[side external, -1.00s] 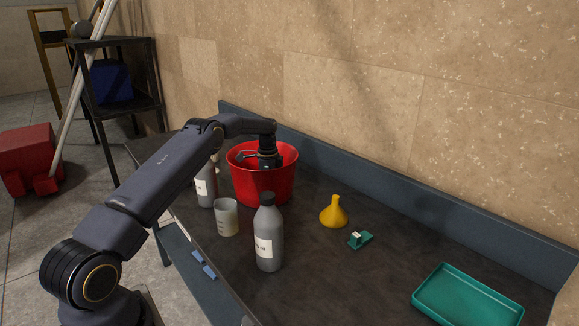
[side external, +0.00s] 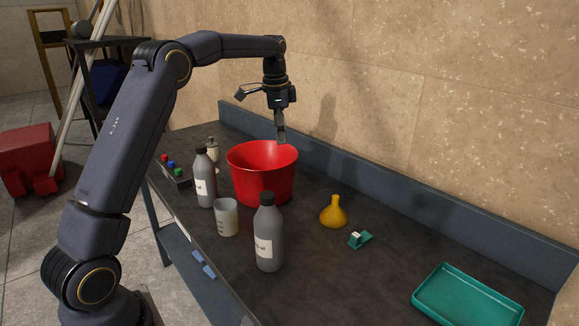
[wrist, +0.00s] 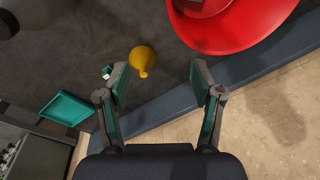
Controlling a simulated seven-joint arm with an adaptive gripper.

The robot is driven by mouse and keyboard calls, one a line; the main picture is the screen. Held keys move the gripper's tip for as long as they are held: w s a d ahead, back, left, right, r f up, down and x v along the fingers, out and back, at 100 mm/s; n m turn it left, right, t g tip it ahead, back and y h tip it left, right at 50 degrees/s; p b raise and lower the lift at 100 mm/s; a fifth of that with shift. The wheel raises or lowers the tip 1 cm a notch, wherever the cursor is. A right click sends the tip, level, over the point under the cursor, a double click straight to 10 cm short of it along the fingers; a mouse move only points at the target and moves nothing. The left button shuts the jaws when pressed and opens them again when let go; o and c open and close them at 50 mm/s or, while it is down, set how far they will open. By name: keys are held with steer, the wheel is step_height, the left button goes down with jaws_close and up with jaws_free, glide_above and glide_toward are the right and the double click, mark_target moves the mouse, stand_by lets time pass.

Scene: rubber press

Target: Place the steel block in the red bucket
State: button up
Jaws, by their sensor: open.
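The red bucket (side external: 262,178) stands on the dark bench near the wall. In the wrist view the red bucket (wrist: 245,38) is cut by the top edge. Inside it lies a dark grey blocky thing (wrist: 207,8), which looks like the steel block; it is partly cut off. The bucket wall hides it in the side view. My gripper (side external: 281,140) is above the bucket's rear rim, pointing down. In the wrist view my gripper (wrist: 159,67) has its fingers spread with nothing between them.
A yellow funnel (side external: 334,213), a small teal holder (side external: 360,239) and a teal tray (side external: 467,297) are to the right. Grey bottles (side external: 268,238) (side external: 205,180) and a beaker (side external: 227,218) stand in front and left. A low wall ledge (side external: 400,195) runs behind.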

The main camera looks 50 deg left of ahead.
steer(key=s+d+r+n+t, duration=0.1)
steer(key=s+d+r+n, duration=0.1)
steer(key=s+d+r, duration=0.5)
steer(key=s+d+f+n+t, duration=0.1)
steer(key=s+d+f, duration=0.1)
steer(key=s, duration=0.5)
steer(key=s+d+f+n+t, duration=0.1)
steer(key=s+d+f+n, duration=0.1)
steer(key=s+d, duration=0.3)
steer(key=s+d+f+n+t, duration=0.1)
steer(key=s+d+f, duration=0.2)
steer(key=s, duration=0.8)
steer(key=shift+d+n+h, duration=0.3)
steer(key=shift+d+n, duration=0.1)
steer(key=shift+d, duration=0.2)
steer(key=shift+o, duration=0.3)
steer(key=shift+f, duration=0.1)
